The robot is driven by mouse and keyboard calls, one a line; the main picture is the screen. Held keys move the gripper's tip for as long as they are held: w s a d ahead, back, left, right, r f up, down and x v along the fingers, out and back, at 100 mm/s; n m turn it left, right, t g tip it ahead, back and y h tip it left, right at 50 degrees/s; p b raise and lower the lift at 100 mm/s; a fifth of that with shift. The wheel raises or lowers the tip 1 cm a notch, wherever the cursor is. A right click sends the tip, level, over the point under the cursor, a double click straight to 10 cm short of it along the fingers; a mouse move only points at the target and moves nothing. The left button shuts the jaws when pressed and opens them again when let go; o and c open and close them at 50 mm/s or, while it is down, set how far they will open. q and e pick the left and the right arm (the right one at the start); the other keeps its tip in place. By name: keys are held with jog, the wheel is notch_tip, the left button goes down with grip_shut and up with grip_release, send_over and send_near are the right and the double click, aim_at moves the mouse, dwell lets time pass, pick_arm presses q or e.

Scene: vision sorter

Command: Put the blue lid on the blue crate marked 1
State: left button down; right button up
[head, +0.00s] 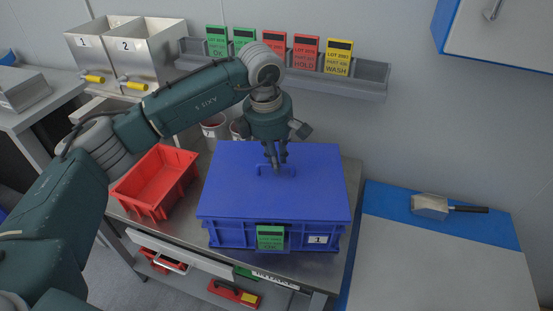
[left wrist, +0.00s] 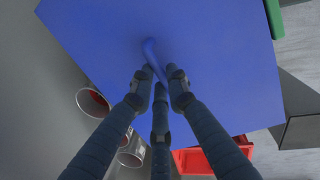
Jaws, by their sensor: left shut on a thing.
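The blue lid (head: 232,190) lies flat over the blue crate (head: 225,237), whose front carries a white label (head: 317,240) marked 1. The lid covers the crate's top. Its front left corner sticks out a little past the crate; I cannot tell whether it is fully seated. My left gripper (head: 277,163) is above the lid, shut on its blue handle (head: 291,171). In the left wrist view the gripper's fingers (left wrist: 157,75) close around the handle on the lid (left wrist: 220,50). The crate's inside is hidden. My right gripper is not in view.
A green card (head: 270,237) hangs on the crate's front. An open red crate (head: 137,202) stands left of it on the metal table. Cans (head: 214,127) stand behind.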

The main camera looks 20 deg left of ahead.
pick_arm(q)
jog(key=c, duration=1.6)
grip_release()
jog(key=shift+r, duration=0.1)
